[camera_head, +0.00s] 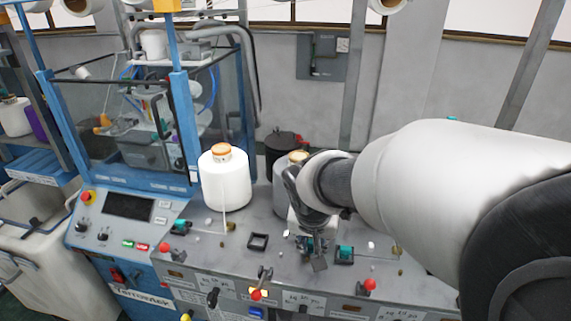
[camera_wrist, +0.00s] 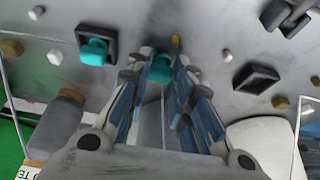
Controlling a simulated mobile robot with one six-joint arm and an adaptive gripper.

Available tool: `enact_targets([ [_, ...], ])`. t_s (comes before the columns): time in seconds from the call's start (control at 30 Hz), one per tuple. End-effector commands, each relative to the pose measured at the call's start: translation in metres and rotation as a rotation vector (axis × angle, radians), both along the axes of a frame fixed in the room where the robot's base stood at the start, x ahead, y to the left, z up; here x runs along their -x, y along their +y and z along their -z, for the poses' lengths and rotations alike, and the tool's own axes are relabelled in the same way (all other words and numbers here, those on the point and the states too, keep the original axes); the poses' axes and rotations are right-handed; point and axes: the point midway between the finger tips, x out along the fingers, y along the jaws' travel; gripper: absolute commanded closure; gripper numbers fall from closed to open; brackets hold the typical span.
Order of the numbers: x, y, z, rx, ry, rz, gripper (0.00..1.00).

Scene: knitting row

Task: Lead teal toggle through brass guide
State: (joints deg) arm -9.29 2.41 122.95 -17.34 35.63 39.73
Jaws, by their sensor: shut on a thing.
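My gripper (camera_head: 312,246) is low over the grey machine top in the head view, between an empty dark square holder and a holder with a teal block. In the wrist view my gripper (camera_wrist: 162,75) is shut on a teal toggle (camera_wrist: 160,69), which shows between the fingertips. A small brass piece (camera_wrist: 175,42) stands just beyond the toggle; I cannot tell if it is the guide or if they touch. A second teal block (camera_wrist: 95,52) sits in a dark square holder beside the gripper; it also shows in the head view (camera_head: 345,251).
The empty square holder (camera_head: 258,242) lies left of my gripper, and another teal block (camera_head: 181,226) farther left. A white yarn cone (camera_head: 225,182) and a grey cone (camera_head: 283,190) stand close behind.

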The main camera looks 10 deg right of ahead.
Motion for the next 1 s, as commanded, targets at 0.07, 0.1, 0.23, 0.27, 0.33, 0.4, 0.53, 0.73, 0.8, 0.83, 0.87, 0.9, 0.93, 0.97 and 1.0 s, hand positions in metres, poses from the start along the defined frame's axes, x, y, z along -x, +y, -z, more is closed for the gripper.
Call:
enact_targets([
  [0.07,-0.001,0.005,0.001,0.0,-0.001,-0.002,0.86],
  [0.1,-0.002,0.006,0.001,0.001,0.0,-0.003,0.86],
  [0.23,-0.004,0.012,0.001,0.001,0.001,-0.001,0.86],
  [0.27,-0.004,0.014,0.001,0.0,0.001,-0.002,0.86],
  [0.33,-0.006,0.017,0.001,0.001,0.0,-0.003,0.86],
  [0.4,-0.007,0.02,0.001,0.001,0.0,-0.002,0.86],
  [0.53,-0.008,0.025,0.001,0.0,0.001,-0.002,0.86],
  [0.73,-0.01,0.03,0.0,0.001,0.0,-0.001,0.86],
  [0.8,-0.01,0.031,0.0,0.001,0.0,0.0,0.86],
  [0.83,-0.01,0.031,0.0,0.001,0.0,0.0,0.86],
  [0.87,-0.01,0.031,0.0,0.001,0.0,0.0,0.86],
  [0.9,-0.01,0.031,0.0,0.001,0.0,0.0,0.86],
  [0.93,-0.01,0.031,0.0,0.001,0.0,0.0,0.86],
  [0.97,-0.01,0.031,0.0,0.001,0.0,0.0,0.86],
  [1.0,-0.01,0.031,0.0,0.001,0.0,0.0,0.86],
])
